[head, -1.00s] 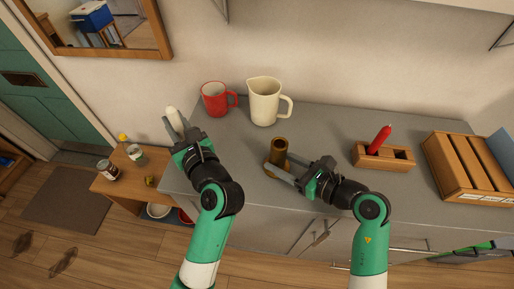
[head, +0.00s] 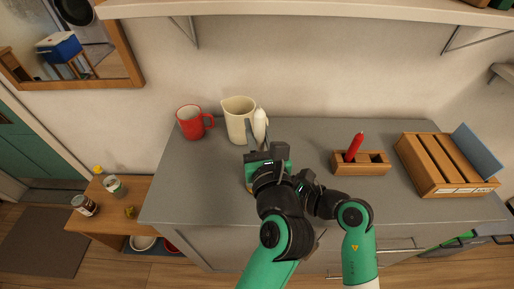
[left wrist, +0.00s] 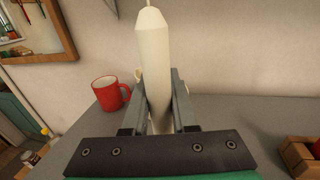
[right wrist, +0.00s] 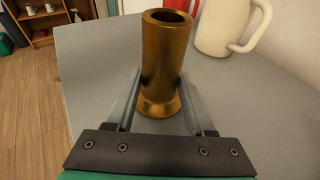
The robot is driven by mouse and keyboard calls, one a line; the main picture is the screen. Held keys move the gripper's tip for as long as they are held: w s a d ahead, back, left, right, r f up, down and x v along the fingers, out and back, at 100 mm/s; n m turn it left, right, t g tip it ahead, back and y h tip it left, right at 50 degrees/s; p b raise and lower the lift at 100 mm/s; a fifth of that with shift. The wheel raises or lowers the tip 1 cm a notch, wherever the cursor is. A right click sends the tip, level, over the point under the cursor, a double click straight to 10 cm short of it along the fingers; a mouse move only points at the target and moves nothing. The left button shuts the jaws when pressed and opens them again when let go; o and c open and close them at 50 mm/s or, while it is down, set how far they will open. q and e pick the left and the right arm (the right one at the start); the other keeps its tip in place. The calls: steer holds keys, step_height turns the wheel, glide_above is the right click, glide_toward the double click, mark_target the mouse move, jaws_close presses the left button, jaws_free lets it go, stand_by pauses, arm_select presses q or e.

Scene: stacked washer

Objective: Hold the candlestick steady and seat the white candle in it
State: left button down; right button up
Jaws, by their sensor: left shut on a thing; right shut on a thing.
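The white candle (head: 260,124) is upright between the fingers of my left gripper (head: 257,138), which is shut on it above the counter. The left wrist view shows the candle (left wrist: 153,60) rising tip up from between the fingers. The brass candlestick (right wrist: 166,55) stands upright on the counter in the right wrist view, its round socket open at the top and empty. My right gripper (right wrist: 160,88) is shut on its lower part, one finger on each side. In the head view my left arm hides most of the candlestick and the right fingers. The candle's lower end is hidden.
A cream pitcher (head: 238,125) stands close behind the left gripper, with a red mug (head: 190,124) to its left. The counter's left front is clear.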

arm_select(q)
steer(key=shift+f, duration=2.35)
steer(key=shift+f, duration=0.1)
steer(key=c, duration=0.7)
jaws_free()
steer(key=v, duration=1.2)
